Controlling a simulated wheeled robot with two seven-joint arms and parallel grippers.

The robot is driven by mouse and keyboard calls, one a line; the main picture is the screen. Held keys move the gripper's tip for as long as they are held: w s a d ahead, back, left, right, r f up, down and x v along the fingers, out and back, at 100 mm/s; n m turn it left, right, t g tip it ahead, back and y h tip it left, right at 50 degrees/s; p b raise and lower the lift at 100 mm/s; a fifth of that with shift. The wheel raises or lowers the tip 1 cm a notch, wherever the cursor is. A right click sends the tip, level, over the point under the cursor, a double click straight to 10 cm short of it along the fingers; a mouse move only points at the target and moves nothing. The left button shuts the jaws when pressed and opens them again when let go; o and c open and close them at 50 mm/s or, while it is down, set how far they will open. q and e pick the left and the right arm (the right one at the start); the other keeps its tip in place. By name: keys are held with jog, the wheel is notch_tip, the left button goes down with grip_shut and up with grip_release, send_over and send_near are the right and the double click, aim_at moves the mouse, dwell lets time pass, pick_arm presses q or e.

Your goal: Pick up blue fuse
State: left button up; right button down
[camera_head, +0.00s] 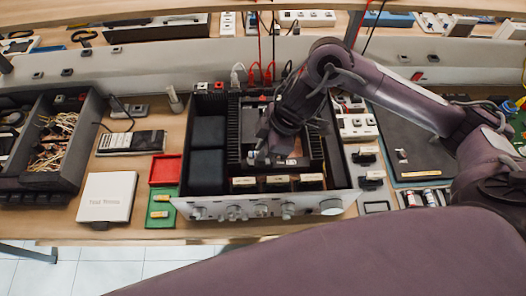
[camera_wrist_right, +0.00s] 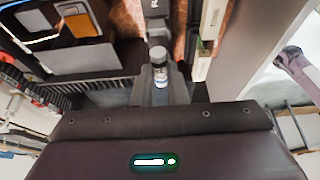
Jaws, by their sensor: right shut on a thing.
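My right gripper (camera_head: 262,150) reaches down into the open hi-fi unit (camera_head: 335,204) from above. In the right wrist view a small upright cylinder (camera_wrist_right: 159,72) with a silvery end and a pale bluish body sits at the fingertips, and the gripper is shut on it. It looks like the blue fuse, but its colour is hard to tell. In the head view the held piece is too small and covered to make out. My left gripper is not in view.
A red tray (camera_head: 165,170) and a green tray (camera_head: 148,219) with small yellow pieces stand left of the unit. A white box (camera_head: 106,198) lies farther left. Several loose parts and a dark flat panel (camera_head: 412,140) lie to the right. Cables hang behind the unit.

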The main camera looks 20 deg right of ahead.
notch_tip(320, 180, up, 17)
jog(key=p, duration=0.3)
jog(key=c, duration=2)
grip_release()
grip_shut()
jog(key=shift+r+p, duration=0.1)
jog(key=shift+p, duration=0.2)
notch_tip(320, 180, up, 8)
jog(key=p, duration=0.8)
jog(key=shift+f, duration=0.25)
